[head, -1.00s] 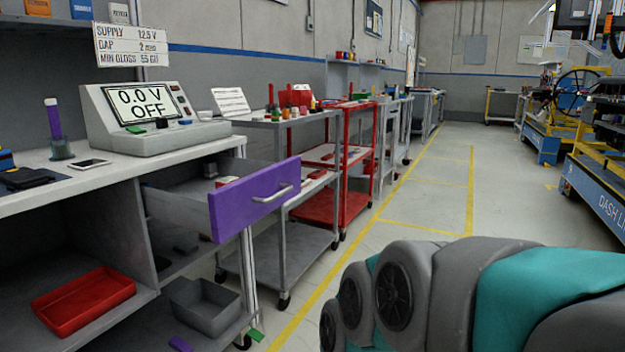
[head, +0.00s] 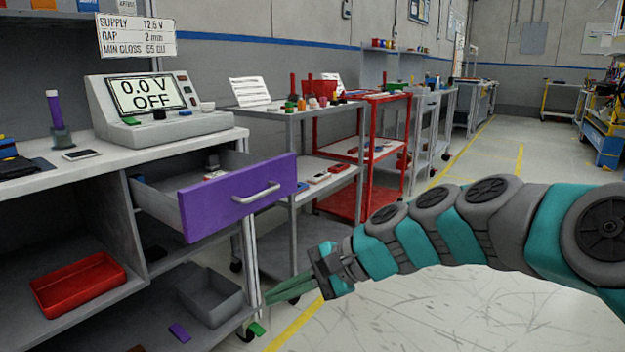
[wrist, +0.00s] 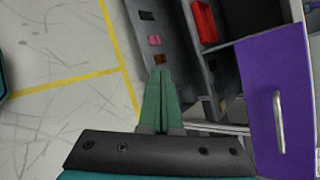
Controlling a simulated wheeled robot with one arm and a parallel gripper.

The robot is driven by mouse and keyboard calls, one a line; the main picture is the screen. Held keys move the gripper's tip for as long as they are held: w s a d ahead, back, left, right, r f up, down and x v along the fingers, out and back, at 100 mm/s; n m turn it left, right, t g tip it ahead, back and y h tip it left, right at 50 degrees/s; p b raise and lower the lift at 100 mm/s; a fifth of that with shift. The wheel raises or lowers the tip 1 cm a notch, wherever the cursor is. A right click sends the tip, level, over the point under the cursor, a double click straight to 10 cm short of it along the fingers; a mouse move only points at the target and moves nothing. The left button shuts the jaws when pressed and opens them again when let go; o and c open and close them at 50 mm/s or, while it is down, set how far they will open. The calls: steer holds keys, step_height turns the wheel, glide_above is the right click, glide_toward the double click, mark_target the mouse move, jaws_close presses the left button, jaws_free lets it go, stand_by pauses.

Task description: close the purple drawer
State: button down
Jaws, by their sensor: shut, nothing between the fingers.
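The purple drawer (head: 222,203) stands pulled out of the grey workbench, with a metal handle (head: 256,192) across its front. Its inside is partly visible and holds small items. In the wrist view the purple front (wrist: 275,100) is at the right, with the handle (wrist: 278,122) on it. My gripper (head: 268,298) is shut and empty, below and to the right of the drawer front, apart from it. In the wrist view its green fingers (wrist: 160,72) lie together, left of the purple front.
The benchtop carries a power supply (head: 158,105) reading 0.0 V OFF. Below are a red tray (head: 80,285) and a grey bin (head: 210,295). A grey cart (head: 290,225) and a red cart (head: 345,205) stand behind the drawer. Open floor lies to the right.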

steer(key=w+d+r+m+t+y, duration=0.2)
steer(key=w+r+m, duration=0.1)
steer(key=w, duration=0.3)
steer(key=w+d+r+m+t+y, duration=0.1)
steer(key=w+d+r+m, duration=0.15)
steer(key=w, duration=0.25)
steer(key=m+t, duration=0.6)
steer(key=m, duration=0.4)
glide_toward(293, 177)
steer(key=x, duration=0.7)
steer(key=shift+f, duration=0.1)
steer(key=shift+p, duration=0.3)
